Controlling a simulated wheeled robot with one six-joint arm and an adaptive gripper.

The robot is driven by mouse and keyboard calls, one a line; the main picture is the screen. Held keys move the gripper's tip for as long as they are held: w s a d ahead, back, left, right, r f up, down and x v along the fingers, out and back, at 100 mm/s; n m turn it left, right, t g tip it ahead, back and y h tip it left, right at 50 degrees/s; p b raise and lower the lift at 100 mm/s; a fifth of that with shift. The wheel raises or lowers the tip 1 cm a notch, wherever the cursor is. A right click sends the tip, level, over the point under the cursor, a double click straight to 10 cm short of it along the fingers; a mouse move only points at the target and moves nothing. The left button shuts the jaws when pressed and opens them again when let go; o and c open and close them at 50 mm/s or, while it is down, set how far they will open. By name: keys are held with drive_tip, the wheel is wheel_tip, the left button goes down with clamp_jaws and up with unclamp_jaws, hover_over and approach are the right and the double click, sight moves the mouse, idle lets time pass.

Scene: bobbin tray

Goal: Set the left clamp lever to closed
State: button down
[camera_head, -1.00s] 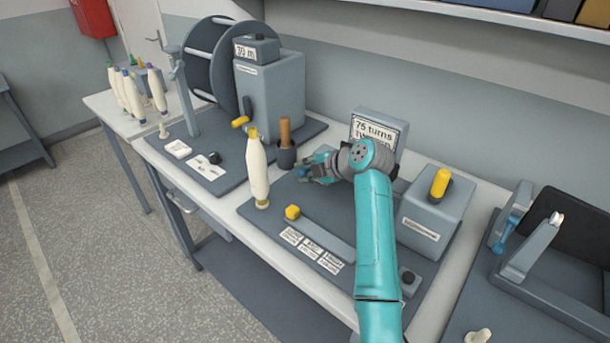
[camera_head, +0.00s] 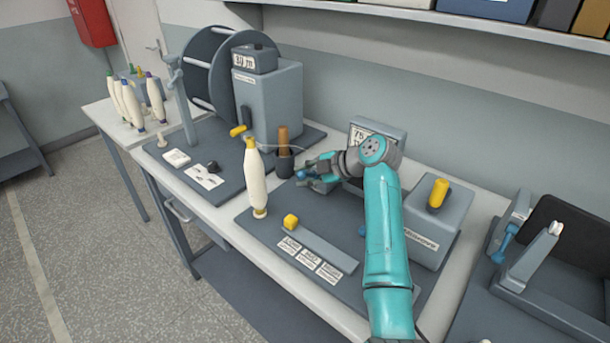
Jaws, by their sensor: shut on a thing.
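The left clamp lever shows as a small blue handle (camera_head: 301,174) at the back of the dark baseplate, right of the brown post. My gripper (camera_head: 308,173) is at this handle and shut on it. The fingers and the handle overlap, so the lever's exact angle and the clamp beneath it are hard to see. A second blue knob (camera_head: 362,231) shows farther right, partly covered by my arm.
A cream bobbin (camera_head: 255,182) stands left of my gripper. The brown post (camera_head: 284,138) rises close by. A grey display box (camera_head: 385,132) and a grey box with a yellow knob (camera_head: 437,193) stand behind and right.

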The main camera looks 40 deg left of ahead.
drive_tip(key=c, duration=1.2)
unclamp_jaws()
drive_tip(key=shift+o, duration=0.2)
wheel_tip(320, 180, up, 10)
drive_tip(key=shift+r, duration=0.1)
